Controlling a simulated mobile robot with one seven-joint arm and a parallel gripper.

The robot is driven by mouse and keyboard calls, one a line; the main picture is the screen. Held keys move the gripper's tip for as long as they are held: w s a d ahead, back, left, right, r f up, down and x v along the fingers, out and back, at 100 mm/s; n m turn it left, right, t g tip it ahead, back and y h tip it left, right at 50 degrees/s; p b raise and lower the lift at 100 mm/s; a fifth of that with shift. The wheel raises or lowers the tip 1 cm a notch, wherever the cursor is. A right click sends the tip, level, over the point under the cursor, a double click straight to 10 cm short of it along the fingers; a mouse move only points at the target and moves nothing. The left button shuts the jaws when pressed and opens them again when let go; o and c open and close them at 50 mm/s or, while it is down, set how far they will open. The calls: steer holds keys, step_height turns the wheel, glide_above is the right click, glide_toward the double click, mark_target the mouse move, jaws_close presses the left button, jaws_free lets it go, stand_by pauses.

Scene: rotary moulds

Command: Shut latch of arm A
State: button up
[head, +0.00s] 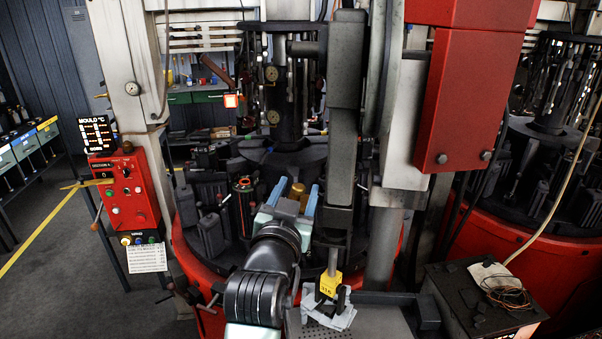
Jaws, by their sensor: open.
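My gripper (291,196) is in the middle of the head view, over the near part of the dark rotary mould machine (215,200). Its two pale blue fingers are spread apart. A brass-coloured round piece (298,189) shows between the fingers; I cannot tell whether they touch it. Left of the gripper stands a dark cylinder with a red ring (244,185). I cannot make out which part is the latch of arm A. My gripper and wrist hide part of the machine's front.
A red control box (125,188) stands at the left. A grey vertical column (345,110) and a red housing (465,85) rise close on the right. A yellow numbered block (329,285) sits at the front. A dark box (480,300) with cables stands front right.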

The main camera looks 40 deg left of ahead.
mark_target(300, 185)
steer(key=shift+p+x, duration=0.5)
steer(key=shift+x, duration=1.3)
jaws_close()
